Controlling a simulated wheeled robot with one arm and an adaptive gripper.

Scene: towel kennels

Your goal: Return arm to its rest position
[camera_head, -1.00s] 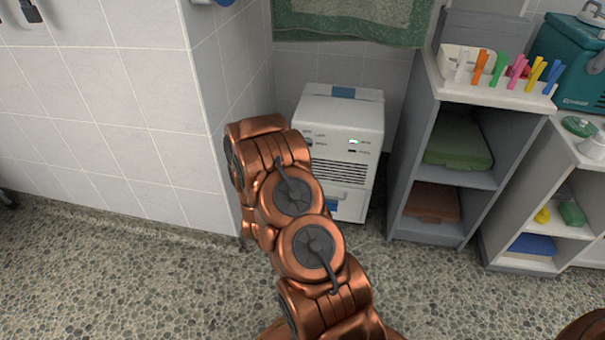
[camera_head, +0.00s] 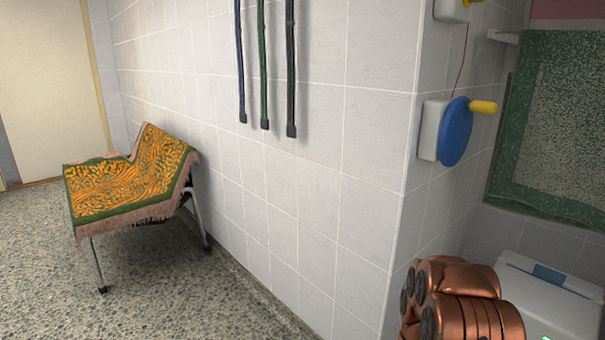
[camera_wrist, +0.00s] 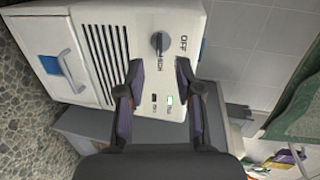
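My gripper (camera_wrist: 158,70) is open and empty in the wrist view, its two dark fingers spread apart. The knob shows between and just beyond the fingertips; I cannot tell the exact gap. In the head view my copper arm is bent at the lower right, in front of the white machine (camera_head: 550,300); the gripper itself is out of that view.
A tiled wall corner (camera_head: 400,200) stands beside the arm. A blue disc with a yellow handle (camera_head: 457,130) is mounted on it. Several straps (camera_head: 264,70) hang on the wall. A chair with a patterned cover (camera_head: 130,180) stands at left. Open floor (camera_head: 190,290) lies before it.

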